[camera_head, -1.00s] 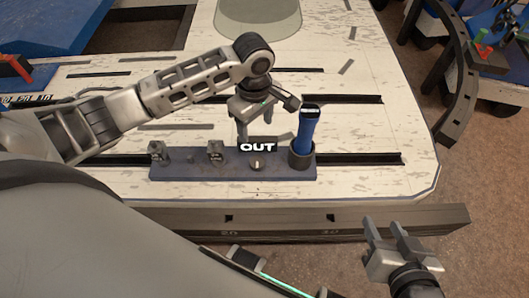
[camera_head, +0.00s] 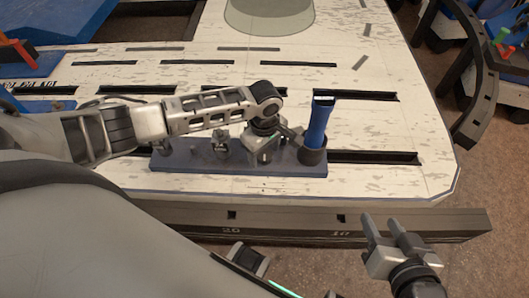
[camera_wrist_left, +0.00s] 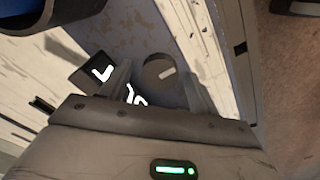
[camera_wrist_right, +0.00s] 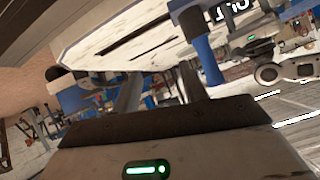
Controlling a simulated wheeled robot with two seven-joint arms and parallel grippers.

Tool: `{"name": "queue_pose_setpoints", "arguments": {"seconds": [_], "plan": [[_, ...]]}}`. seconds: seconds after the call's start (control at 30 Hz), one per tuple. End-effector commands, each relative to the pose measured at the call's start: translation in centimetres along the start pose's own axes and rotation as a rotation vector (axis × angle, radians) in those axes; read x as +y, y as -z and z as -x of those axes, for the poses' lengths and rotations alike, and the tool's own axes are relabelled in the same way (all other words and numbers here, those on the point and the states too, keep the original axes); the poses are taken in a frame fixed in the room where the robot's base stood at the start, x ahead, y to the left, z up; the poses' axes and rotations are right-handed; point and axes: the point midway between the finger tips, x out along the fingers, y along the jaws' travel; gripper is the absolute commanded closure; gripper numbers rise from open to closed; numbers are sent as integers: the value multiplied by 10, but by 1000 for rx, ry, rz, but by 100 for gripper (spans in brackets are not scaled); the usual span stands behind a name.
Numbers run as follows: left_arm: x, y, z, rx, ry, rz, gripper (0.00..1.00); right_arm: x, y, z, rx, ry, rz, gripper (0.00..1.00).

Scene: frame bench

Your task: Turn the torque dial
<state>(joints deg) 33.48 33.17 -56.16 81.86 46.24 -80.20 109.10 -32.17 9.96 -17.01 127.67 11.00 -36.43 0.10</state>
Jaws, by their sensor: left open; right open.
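The torque dial (camera_wrist_left: 158,68) is a round grey knob with a pale mark, seen in the left wrist view on the blue base (camera_head: 180,163). It lies in the gap between the fingers of my left gripper (camera_head: 260,160); in the head view the gripper hides it. The left gripper is open and pointing down at the base; I cannot tell whether a finger touches the dial. My right gripper (camera_head: 394,238) is open and empty, in front of the bench edge and away from the base.
A blue tool (camera_head: 318,122) stands in a dark round holder (camera_head: 312,155) at the base's right end, close to my left gripper. A small metal fitting (camera_head: 219,142) stands to the left of it. The white slotted bench top (camera_head: 400,130) is clear to the right.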

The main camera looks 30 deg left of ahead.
Motion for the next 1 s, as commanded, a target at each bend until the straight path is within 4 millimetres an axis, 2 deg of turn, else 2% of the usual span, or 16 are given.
{"name": "queue_pose_setpoints", "arguments": {"seconds": [0.27,0.4,0.43,0.8,0.87,0.93,1.0], "plan": [[0,0,-1,0,0,-1,39,-2,-4,3,-9,7,8,56],[0,0,-1,0,0,0,78,-2,-7,3,-13,7,8,56],[0,0,-1,0,0,-1,84,-2,-7,3,-14,7,8,56],[-1,-1,4,-2,4,-29,83,1,-2,8,-53,-7,4,56],[-1,-1,6,-2,4,-47,83,6,-8,4,-104,-24,-13,56],[-1,-2,7,-4,5,-72,83,6,-1,14,-107,-38,-14,56],[-1,-2,9,-5,5,-106,83,5,20,32,-59,-56,-7,56]]}}
